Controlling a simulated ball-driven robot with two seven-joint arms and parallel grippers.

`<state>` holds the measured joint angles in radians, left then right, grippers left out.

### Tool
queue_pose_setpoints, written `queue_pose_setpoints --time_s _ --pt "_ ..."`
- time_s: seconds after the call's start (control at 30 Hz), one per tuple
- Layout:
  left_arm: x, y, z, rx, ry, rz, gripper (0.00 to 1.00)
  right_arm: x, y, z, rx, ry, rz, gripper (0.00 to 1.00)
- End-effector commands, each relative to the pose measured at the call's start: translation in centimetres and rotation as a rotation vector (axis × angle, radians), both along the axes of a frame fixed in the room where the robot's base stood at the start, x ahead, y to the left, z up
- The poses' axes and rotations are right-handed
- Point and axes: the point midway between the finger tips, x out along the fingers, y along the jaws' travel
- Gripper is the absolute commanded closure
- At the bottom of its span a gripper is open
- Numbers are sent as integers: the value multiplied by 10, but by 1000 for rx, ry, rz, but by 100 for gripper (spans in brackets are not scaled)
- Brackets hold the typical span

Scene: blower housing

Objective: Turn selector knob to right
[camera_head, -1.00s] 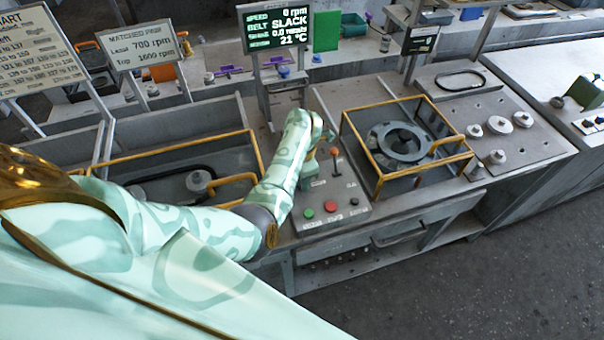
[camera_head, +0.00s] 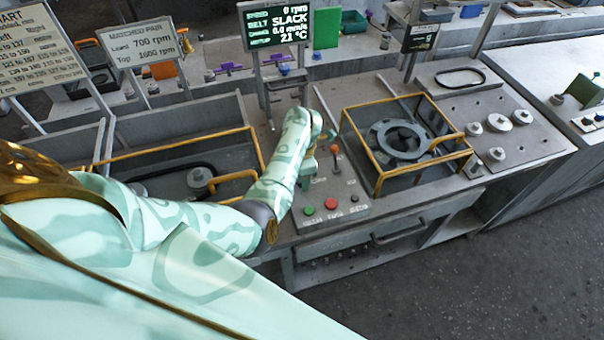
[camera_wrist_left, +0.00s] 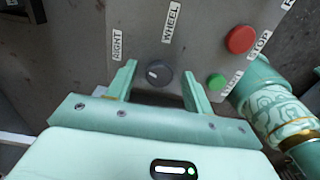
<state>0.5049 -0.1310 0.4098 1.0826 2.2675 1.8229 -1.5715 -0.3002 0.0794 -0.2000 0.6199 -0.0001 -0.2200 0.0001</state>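The selector knob (camera_wrist_left: 158,74) is a dark grey round knob with a small white mark, on the grey control panel (camera_wrist_left: 200,25). The labels RIGHT (camera_wrist_left: 117,45) and WHEEL (camera_wrist_left: 172,22) are beside it in the left wrist view. My left gripper (camera_wrist_left: 160,70) is open, with one finger on each side of the knob and visible gaps between. In the head view my left forearm hides the knob and most of the gripper (camera_head: 308,168). My right gripper is not in view.
A green button (camera_head: 309,211) and a red button (camera_head: 330,204) sit at the panel's front, with an orange-topped lever (camera_head: 335,150) behind. A yellow-framed guard (camera_head: 378,187) stands to the right. The display (camera_head: 276,24) reads 0 rpm and belt SLACK.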

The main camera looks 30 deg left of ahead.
Motion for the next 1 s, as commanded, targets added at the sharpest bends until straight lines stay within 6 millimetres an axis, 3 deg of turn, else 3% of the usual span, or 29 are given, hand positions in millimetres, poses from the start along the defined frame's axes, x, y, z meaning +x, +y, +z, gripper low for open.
queue_pose_setpoints --time_s 0.23,0.7,0.83,1.0 --pt "0 0 15 -1 -2 1 48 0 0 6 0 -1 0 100" --pt "0 1 135 1 -3 1 48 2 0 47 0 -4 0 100" --pt "0 0 154 0 -1 1 48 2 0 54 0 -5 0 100" --pt "0 0 163 -1 -1 1 48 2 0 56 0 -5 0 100"
